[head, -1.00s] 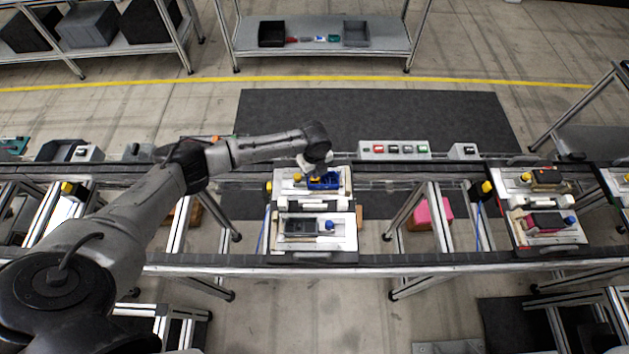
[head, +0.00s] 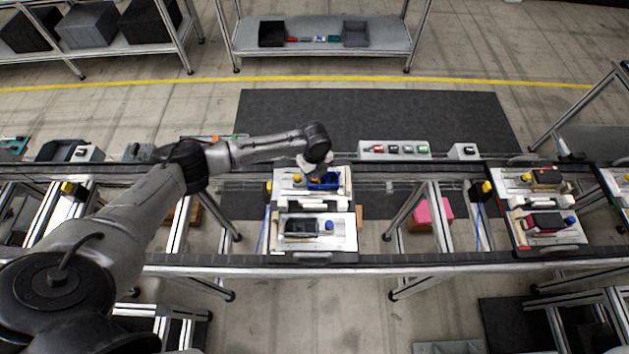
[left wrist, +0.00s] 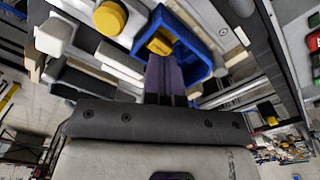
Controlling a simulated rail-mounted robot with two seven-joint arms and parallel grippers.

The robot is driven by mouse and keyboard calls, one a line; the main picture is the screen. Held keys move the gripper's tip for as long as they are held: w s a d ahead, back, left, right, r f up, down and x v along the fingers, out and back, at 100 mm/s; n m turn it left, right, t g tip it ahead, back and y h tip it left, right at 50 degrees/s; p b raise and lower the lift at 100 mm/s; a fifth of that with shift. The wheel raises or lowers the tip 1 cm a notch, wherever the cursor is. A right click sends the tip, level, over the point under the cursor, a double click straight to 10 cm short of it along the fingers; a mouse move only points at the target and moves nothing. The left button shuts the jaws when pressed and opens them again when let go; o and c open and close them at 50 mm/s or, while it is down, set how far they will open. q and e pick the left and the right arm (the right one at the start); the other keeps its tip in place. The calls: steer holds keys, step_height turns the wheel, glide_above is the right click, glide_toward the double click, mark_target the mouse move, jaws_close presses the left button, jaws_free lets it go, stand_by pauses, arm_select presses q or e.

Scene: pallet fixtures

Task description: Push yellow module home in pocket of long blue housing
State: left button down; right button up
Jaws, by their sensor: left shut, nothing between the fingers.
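The long blue housing (head: 331,184) sits on the upper white pallet fixture (head: 283,188) in the head view. In the left wrist view the housing (left wrist: 200,42) is a blue frame with an open pocket. The yellow module (left wrist: 160,42) is in the pocket at the left end. My left gripper (left wrist: 161,60) is shut and empty, its fingertips right at the yellow module. I cannot tell whether they touch it or how deep the module sits. In the head view my left gripper (head: 314,174) points down at the housing and partly hides it. My right gripper is not in view.
A round yellow knob (left wrist: 110,18) stands beside the housing on the fixture. A second white fixture (head: 340,244) with a dark part and a blue knob lies nearer. A button box (head: 395,150) stands behind the rail. Another pallet (head: 548,205) is at right.

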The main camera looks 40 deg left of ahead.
arm_select(q)
steer(key=shift+f+b, duration=0.3)
steer(key=shift+f, duration=0.2)
stand_by(0.4)
steer(key=shift+f+b, duration=0.5)
steer(key=shift+f, duration=0.2)
steer(key=shift+r, duration=0.1)
step_height(320, 180, up, 7)
steer(key=p, duration=0.7)
stand_by(0.5)
